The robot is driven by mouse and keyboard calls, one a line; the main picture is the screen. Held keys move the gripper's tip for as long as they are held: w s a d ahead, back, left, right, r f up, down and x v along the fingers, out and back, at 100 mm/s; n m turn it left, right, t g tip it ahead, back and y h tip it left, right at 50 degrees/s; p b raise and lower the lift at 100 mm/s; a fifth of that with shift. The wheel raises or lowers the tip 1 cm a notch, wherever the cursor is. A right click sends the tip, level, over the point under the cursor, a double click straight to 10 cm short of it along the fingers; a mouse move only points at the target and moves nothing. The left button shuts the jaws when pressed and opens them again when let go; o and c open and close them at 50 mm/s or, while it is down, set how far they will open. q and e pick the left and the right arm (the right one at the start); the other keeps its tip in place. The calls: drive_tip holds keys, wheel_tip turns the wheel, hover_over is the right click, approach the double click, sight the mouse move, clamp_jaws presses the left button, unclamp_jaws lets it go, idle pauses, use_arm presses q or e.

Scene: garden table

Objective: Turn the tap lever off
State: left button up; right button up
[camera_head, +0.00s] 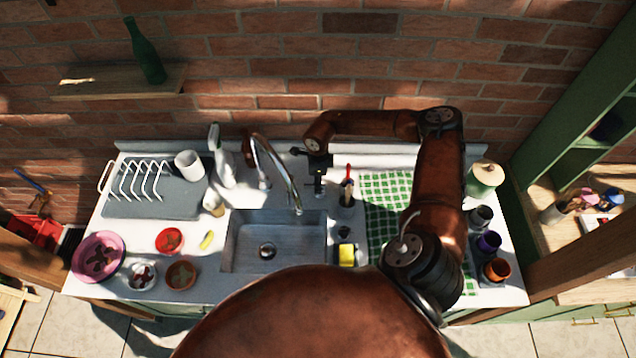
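The chrome tap (277,163) stands behind the sink, and its curved spout hangs over the basin (268,243). I cannot make out its lever clearly; it may be hidden near the tap's base or by my gripper. My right gripper (319,187) points down just right of the spout, behind the sink's back right corner. It looks apart from the spout. The fingers are small and dark, so I cannot tell whether they are open or shut. My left gripper is not in view.
A pot with a red-handled tool (347,190) stands close right of my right gripper. A white spray bottle (221,160) and a dish rack (140,182) are left of the tap. A yellow sponge (346,255) lies right of the basin. My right arm crosses the green checked cloth (385,190).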

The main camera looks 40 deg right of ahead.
wheel_tip(320, 180, up, 12)
idle(0.5)
idle(0.4)
